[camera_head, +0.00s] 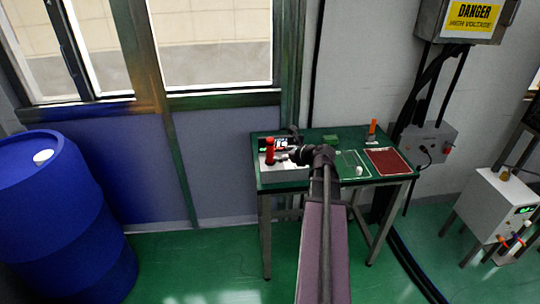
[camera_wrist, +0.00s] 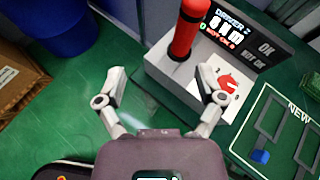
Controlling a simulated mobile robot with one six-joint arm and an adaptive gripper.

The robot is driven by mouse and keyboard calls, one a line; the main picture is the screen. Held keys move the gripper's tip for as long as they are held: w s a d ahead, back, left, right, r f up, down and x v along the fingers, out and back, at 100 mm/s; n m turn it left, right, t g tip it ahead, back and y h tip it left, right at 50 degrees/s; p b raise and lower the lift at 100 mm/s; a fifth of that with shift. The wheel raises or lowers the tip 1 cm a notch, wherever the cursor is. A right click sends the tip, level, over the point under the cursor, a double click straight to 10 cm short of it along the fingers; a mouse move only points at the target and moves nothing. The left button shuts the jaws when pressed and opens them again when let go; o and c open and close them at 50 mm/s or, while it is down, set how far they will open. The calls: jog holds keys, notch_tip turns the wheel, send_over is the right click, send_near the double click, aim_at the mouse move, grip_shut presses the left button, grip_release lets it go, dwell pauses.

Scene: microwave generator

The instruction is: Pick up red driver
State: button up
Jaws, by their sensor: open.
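The red driver (camera_wrist: 188,28) stands upright in a white box-like device with a display in the wrist view. It also shows in the head view (camera_head: 270,150) at the left of the green table. The white device (camera_wrist: 165,72) is partly hidden by my gripper in the head view. My gripper (camera_wrist: 160,76) is open and empty, its two fingers spread wide. In the wrist view the driver appears above the gap between the fingertips, nearer the right finger. The driver looks apart from both fingers.
The green table (camera_head: 328,182) also holds a red mat (camera_head: 388,161), an outlined panel and an upright orange object (camera_head: 372,127) at the back right. A blue barrel (camera_head: 65,215) stands at the left. A white machine (camera_head: 490,205) is at the right.

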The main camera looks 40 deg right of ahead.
aim_at(272, 147)
jog(key=d, duration=0.1)
jog(key=d+m, duration=0.1)
jog(key=s+d+m+h, duration=0.1)
jog(key=shift+s+r+t, duration=0.1)
jog(key=shift+r+t, duration=0.3)
jog(key=b+x, duration=0.3)
jog(key=x, duration=0.4)
jog(key=shift+f, duration=0.25)
jog(key=shift+w+f, duration=0.15)
jog(key=shift+w, duration=0.55)
jog(key=shift+w+f+b, duration=0.1)
jog(key=shift+b, duration=0.2)
